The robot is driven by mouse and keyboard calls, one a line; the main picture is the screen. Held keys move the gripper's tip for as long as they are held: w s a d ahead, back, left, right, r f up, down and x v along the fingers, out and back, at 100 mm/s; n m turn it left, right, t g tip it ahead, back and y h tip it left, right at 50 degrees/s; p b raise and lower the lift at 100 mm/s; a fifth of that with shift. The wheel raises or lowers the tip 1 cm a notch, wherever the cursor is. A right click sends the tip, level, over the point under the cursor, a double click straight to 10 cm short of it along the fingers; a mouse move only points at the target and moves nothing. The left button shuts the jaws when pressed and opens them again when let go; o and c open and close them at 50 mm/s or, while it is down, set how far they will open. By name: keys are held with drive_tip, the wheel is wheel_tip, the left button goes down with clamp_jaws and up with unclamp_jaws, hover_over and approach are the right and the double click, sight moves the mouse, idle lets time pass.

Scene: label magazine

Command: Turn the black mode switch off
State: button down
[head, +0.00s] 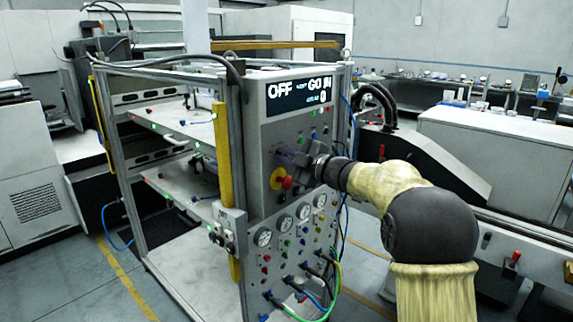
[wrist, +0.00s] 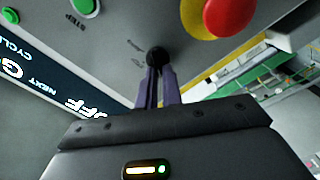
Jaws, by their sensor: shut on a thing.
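The black mode switch (wrist: 157,56) is a small round knob on the grey control panel (head: 255,135). My gripper (wrist: 155,74) is shut on the switch, its two purple fingers close together at the knob. In the head view my gripper (head: 283,157) reaches the panel from the right, below the display, and the switch cannot be made out there. The display (head: 298,93) reads "OFF" at its left and "GO IN" at its right, with a 0 below. Small labels near the knob are too small to read.
A red emergency button (head: 286,182) on a yellow disc sits just below my gripper; the red button (wrist: 229,14) is close in the wrist view too. Green buttons (wrist: 87,7) lie on the other side. Gauges (head: 284,223) and hoses (head: 325,290) are lower on the panel.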

drive_tip(key=shift+f+n+b, duration=0.1)
drive_tip(key=shift+n+b, duration=0.45)
drive_tip(key=shift+n, duration=0.25)
drive_tip(key=c, duration=1.6)
unclamp_jaws()
drive_tip(key=shift+w, duration=0.25)
drive_tip(key=shift+o, duration=0.2)
drive_tip(key=shift+s, duration=0.1)
drive_tip(key=b+v, duration=0.2)
drive_tip(key=v, duration=1.5)
drive_tip(key=shift+s+b, duration=0.25)
drive_tip(key=shift+b, duration=0.15)
